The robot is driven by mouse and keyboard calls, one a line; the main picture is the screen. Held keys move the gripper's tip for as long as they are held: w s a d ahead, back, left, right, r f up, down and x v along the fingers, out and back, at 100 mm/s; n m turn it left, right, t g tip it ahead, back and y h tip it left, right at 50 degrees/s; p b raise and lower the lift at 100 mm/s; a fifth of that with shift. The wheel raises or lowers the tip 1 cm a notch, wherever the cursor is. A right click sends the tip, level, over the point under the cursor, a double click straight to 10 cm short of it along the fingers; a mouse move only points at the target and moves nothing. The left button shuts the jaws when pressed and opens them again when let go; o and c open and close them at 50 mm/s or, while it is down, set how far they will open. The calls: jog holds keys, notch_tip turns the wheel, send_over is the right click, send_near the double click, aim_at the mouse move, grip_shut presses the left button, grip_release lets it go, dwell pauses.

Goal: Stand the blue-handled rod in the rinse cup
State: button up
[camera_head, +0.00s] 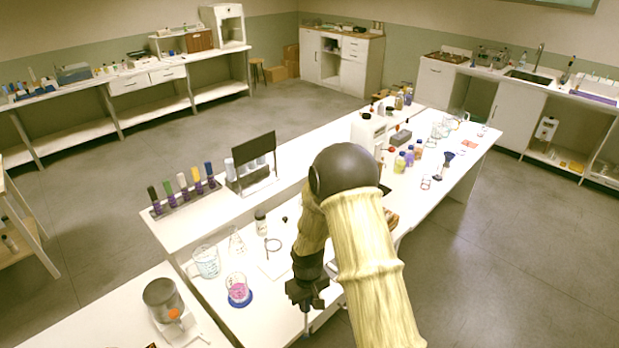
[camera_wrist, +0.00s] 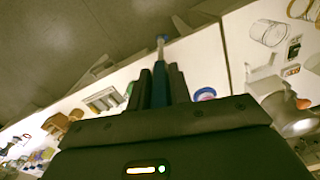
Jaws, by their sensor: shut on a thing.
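My gripper (camera_head: 306,290) hangs over the near side of the white bench, and its fingers (camera_wrist: 158,88) are shut on the blue-handled rod (camera_wrist: 160,70). The rod's thin pale end points away from the fingers in the wrist view; a thin part of the rod (camera_head: 306,322) shows below my gripper in the head view. A clear beaker with pale liquid (camera_head: 206,263) and a glass with pink content on a blue base (camera_head: 238,291) stand to the left of my gripper. I cannot tell which one is the rinse cup. The rod is apart from both.
A rack with several coloured-topped tubes (camera_head: 184,192) stands behind.

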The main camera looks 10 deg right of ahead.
jog(key=d+f+m+b, duration=0.4)
jog(key=d+f+b, duration=0.1)
jog(key=f, duration=0.6)
jog(key=shift+d, duration=0.85)
